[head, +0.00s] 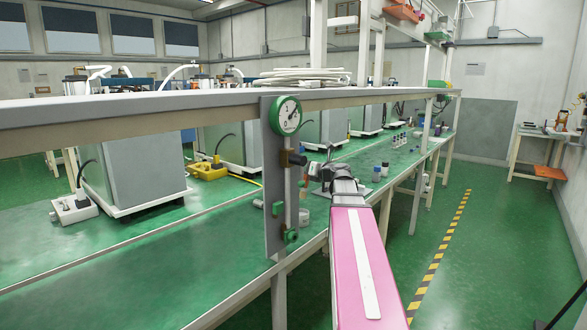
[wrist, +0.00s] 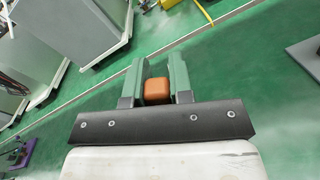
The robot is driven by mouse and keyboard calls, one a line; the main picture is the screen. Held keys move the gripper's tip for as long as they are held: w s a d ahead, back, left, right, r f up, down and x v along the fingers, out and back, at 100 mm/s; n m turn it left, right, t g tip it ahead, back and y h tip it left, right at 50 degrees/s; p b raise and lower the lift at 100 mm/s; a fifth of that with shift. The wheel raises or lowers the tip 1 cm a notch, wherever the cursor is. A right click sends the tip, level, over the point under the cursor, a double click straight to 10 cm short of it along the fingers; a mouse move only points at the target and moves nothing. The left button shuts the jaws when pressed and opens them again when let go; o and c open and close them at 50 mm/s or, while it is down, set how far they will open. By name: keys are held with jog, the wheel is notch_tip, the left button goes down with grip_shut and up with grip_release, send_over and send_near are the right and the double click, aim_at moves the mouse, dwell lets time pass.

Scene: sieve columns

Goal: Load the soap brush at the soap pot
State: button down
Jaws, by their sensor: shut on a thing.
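My gripper (wrist: 156,76) shows in the wrist view with its two green fingers shut on an orange-brown block. I take this block to be the end of the soap brush (wrist: 156,92); its bristles are hidden. Below the fingers is only green bench surface. In the head view my pink arm reaches over the bench, and its wrist is beside the gauge panel; the fingers and brush are too small to make out there. A small pale round container (head: 304,217) stands on the bench behind the panel's right edge, partly hidden. I cannot tell whether it is the soap pot.
An upright grey panel with a round gauge (head: 286,115) stands at the bench's front edge, close left of my arm. A shelf (head: 180,105) runs above the bench. Grey cabinets (head: 135,170) stand on the bench. Small bottles (head: 380,171) stand right of my wrist. The aisle floor is clear.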

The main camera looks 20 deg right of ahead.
notch_tip(320, 180, down, 6)
jog(key=shift+a, duration=0.15)
dwell(0.6)
jog(key=shift+f, duration=0.65)
dwell(2.0)
notch_tip(320, 180, up, 7)
dwell(1.0)
dwell(0.6)
